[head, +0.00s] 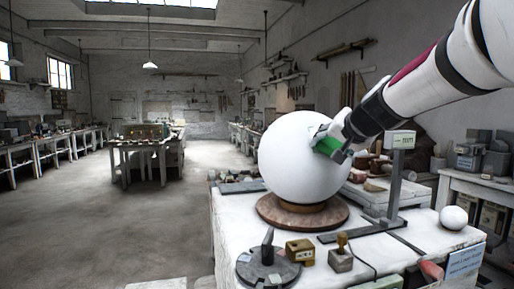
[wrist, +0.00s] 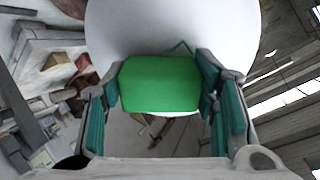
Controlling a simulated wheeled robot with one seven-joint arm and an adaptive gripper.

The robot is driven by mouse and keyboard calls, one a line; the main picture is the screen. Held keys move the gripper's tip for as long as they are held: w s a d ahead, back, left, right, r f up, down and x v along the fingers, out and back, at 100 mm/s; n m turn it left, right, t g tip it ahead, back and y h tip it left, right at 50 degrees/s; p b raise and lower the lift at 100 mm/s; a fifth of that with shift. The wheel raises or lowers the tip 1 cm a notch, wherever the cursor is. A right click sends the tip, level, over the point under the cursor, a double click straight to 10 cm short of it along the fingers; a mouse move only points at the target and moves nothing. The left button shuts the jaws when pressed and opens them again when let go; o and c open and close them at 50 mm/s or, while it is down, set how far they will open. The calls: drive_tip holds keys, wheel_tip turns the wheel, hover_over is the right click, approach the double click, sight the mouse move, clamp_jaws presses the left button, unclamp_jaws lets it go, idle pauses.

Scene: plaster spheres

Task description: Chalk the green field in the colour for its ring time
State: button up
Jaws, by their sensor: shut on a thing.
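A large white plaster sphere (head: 295,170) stands on a round wooden base (head: 275,212) on the white table. My gripper (head: 326,143) is at its upper right side. The wrist view shows my gripper (wrist: 160,85) with its teal-lined fingers on both sides of a green block (wrist: 160,84). The sphere (wrist: 175,25) fills the top of that view, behind the block. A thin green line (wrist: 182,47) forms a corner on the sphere just above the block; the rest of this outline is hidden. I cannot tell whether the block touches the sphere.
A stand with a small display (head: 400,140) rises right of the sphere; its text is too small to read. In front are a dark disc with a cone (head: 268,262), a brass box (head: 300,251) and a wooden-handled stamp (head: 341,254). A small white ball (head: 453,218) lies at right.

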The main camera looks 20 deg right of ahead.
drive_tip(key=shift+r, duration=0.15)
drive_tip(key=r+p, duration=0.1)
drive_tip(key=a+p, duration=0.1)
drive_tip(key=shift+s+a+r+p, duration=0.3)
drive_tip(key=shift+s+r+p, duration=0.05)
drive_tip(key=shift+w+f, duration=0.15)
drive_tip(key=shift+w, duration=0.15)
drive_tip(key=shift+w+d+f+b, duration=0.1)
drive_tip(key=shift+w+f+b, duration=0.2)
drive_tip(key=shift+w+b, duration=0.2)
idle(0.8)
drive_tip(key=shift+a+r+p, duration=0.35)
drive_tip(key=shift+p, duration=0.3)
drive_tip(key=shift+w, duration=0.1)
